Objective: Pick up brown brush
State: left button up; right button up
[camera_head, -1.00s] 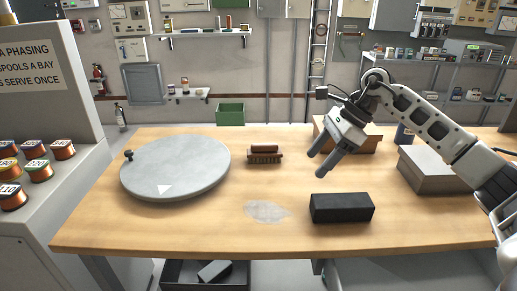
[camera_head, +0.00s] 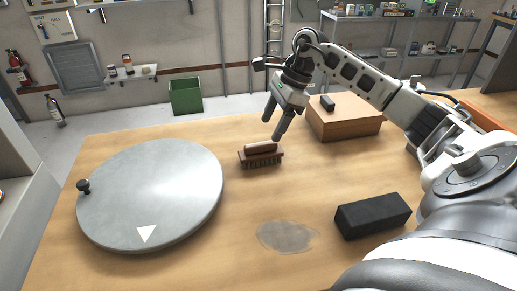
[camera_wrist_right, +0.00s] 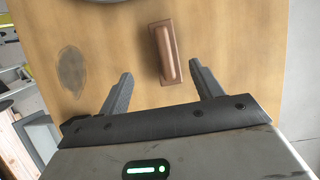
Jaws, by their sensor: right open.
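The brown brush (camera_head: 261,154) lies on the wooden table, to the right of the round grey disc, with its bristles showing along the front side. In the right wrist view the brush (camera_wrist_right: 165,53) lies beyond the fingertips, between their lines but nearer the right finger. My right gripper (camera_head: 273,127) is open and empty, above and just behind the brush in the head view. Its two fingers also show in the right wrist view (camera_wrist_right: 161,72), apart with nothing between them. My left gripper is not in view.
The round grey disc (camera_head: 165,190) with a black knob fills the table's left side. A black block (camera_head: 373,215) lies at the front right, beside a grey patch (camera_head: 287,236). A brown box (camera_head: 345,120) with a small dark item stands at the back right. Bare table surrounds the brush.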

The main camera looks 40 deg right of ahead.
aim_at(262, 143)
jog(key=x, duration=0.4)
jog(key=shift+w+d+p+x, duration=0.1)
jog(key=shift+w+p+x, duration=0.2)
jog(key=shift+x, duration=1.15)
jog(key=shift+w+d+p+x, duration=0.1)
jog(key=shift+p+x, duration=0.25)
jog(key=shift+x, duration=1.1)
jog(key=c, duration=1.1)
